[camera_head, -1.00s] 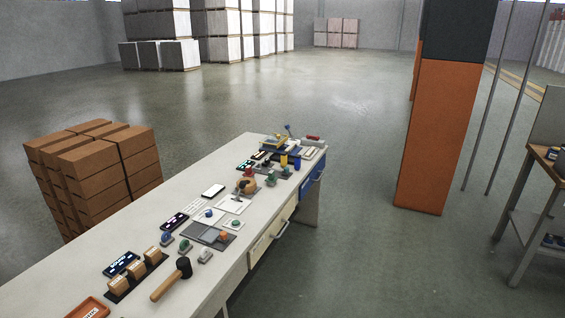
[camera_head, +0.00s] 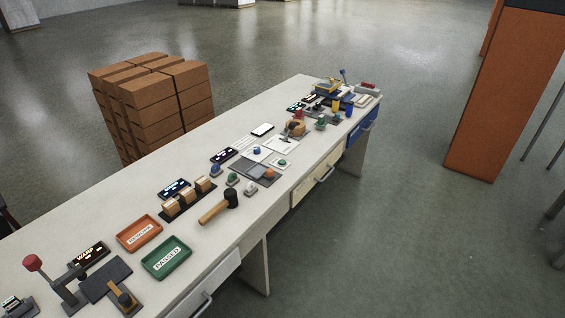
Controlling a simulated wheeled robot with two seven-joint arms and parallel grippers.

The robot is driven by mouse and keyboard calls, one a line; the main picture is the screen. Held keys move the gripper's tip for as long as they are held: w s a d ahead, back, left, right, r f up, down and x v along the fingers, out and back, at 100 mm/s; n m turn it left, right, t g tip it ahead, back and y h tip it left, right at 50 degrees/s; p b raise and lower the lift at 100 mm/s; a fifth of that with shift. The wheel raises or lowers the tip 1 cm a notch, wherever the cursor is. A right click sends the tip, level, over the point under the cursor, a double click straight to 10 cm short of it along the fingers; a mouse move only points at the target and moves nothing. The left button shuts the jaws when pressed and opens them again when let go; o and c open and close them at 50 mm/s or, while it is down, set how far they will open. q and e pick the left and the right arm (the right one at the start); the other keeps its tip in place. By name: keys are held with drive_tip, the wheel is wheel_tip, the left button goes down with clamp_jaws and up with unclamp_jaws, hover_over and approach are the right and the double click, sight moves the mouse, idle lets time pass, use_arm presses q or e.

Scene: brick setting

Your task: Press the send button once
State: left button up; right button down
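No button can be read as the send button at this size. Small push buttons stand on the long white workbench (camera_head: 120,215): a blue one (camera_head: 215,170), a green one (camera_head: 232,179) and a pale one (camera_head: 250,188) in a row. Further along, a blue button (camera_head: 257,150) and a green button (camera_head: 282,163) sit on or near flat plates and sheets. A small dark display (camera_head: 222,155) lies just behind the row. Neither of my grippers is in view.
A mallet (camera_head: 220,206), an orange tray (camera_head: 139,234), a green tray marked PASSED (camera_head: 166,259) and a red-knobbed lever (camera_head: 33,264) are on the near bench. Stacked bricks (camera_head: 150,95) stand behind it; an orange pillar (camera_head: 500,95) stands right. The floor in front is clear.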

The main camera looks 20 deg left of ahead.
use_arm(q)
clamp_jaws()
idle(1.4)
